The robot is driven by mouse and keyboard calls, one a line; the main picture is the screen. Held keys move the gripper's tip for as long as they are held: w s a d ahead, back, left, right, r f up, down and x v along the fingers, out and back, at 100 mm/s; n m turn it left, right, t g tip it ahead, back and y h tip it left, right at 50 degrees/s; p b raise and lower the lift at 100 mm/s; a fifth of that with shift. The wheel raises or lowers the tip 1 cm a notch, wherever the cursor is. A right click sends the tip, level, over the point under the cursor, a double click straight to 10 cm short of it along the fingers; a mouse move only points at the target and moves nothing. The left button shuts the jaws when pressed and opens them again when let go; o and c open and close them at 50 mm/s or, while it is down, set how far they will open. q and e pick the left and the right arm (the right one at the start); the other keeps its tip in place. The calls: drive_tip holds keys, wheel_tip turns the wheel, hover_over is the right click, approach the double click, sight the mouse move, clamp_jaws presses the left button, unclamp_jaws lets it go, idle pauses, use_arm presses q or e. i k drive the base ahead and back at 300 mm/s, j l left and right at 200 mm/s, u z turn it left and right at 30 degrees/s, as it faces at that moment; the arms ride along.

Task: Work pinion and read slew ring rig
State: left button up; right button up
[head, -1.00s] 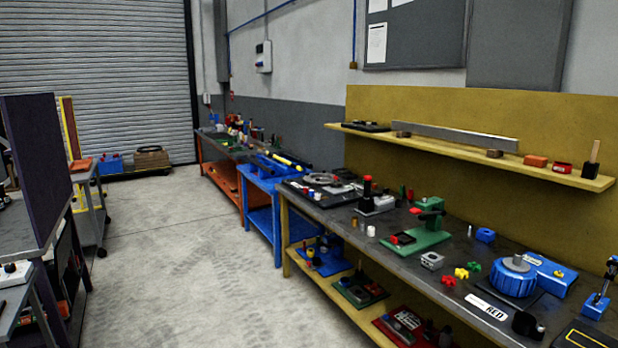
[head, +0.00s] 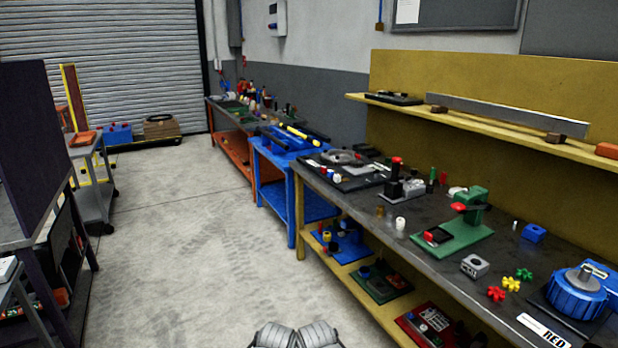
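A black base plate with a flat grey ring (head: 345,157) lies at the far end of the yellow bench; it looks like the slew ring rig. A grey bar or plate lies beside the ring. The pinion and any reading marks are too small to tell. A grey block with an upright black post and red top (head: 396,170) stands just right of it. Two grey rounded parts of mine show at the bottom edge; no gripper fingers are visible. Neither gripper is in view.
The yellow bench's top (head: 375,228) also bears a green stand (head: 470,215), small coloured gears (head: 511,284) and a blue round device (head: 578,292). A blue bench (head: 292,215) adjoins its far end. A dark panel (head: 35,150) stands left. The floor (head: 190,250) between is clear.

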sight(357, 162)
drive_tip(key=i, duration=3.65)
drive_tip(key=i+z, duration=0.15)
drive_tip(key=z, duration=0.3)
